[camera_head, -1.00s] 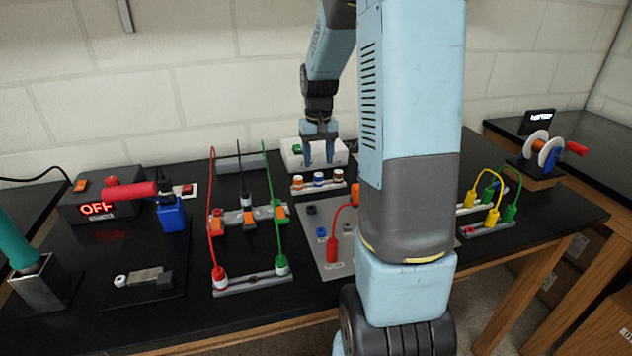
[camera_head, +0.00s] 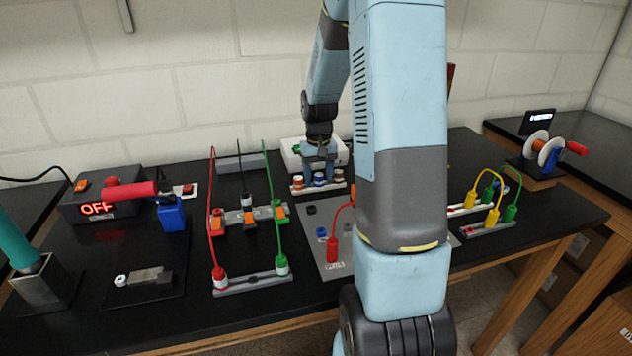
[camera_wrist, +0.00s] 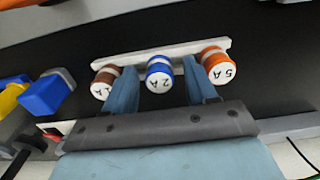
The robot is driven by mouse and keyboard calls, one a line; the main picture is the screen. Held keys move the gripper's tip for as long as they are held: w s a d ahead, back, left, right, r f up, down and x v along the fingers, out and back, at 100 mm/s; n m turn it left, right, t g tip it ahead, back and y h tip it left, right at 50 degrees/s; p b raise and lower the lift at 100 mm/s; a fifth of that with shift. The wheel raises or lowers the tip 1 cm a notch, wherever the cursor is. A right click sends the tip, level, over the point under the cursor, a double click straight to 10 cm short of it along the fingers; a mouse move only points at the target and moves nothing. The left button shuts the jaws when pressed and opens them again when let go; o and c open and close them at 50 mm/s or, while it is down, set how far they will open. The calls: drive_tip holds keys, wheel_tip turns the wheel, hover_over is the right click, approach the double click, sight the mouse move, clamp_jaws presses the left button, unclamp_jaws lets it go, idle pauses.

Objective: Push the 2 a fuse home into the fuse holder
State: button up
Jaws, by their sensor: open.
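The 2 A fuse (camera_wrist: 159,78) is blue with a white cap marked "2A". It sits in the middle of a light fuse rack (camera_wrist: 150,52), and it also shows in the head view (camera_head: 319,179). My gripper (camera_wrist: 157,78) is open, with one blue finger on each side of the fuse. I cannot tell whether the fingers touch it. In the head view my gripper (camera_head: 319,170) is low over the rack. The white box with a green part (camera_head: 296,150) behind the rack may be the fuse holder; my gripper partly hides it.
A brown 1 A fuse (camera_wrist: 103,84) and an orange 5 A fuse (camera_wrist: 217,68) stand close beside my fingers. A grey plate (camera_head: 335,262) with a red plug (camera_head: 332,249) lies in front. Red and green cables (camera_head: 278,225) stand to the left.

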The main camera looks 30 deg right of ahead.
sight(319, 174)
drive_tip(key=shift+c, duration=0.3)
idle(0.6)
clamp_jaws()
idle(0.4)
drive_tip(key=shift+r, duration=2.95)
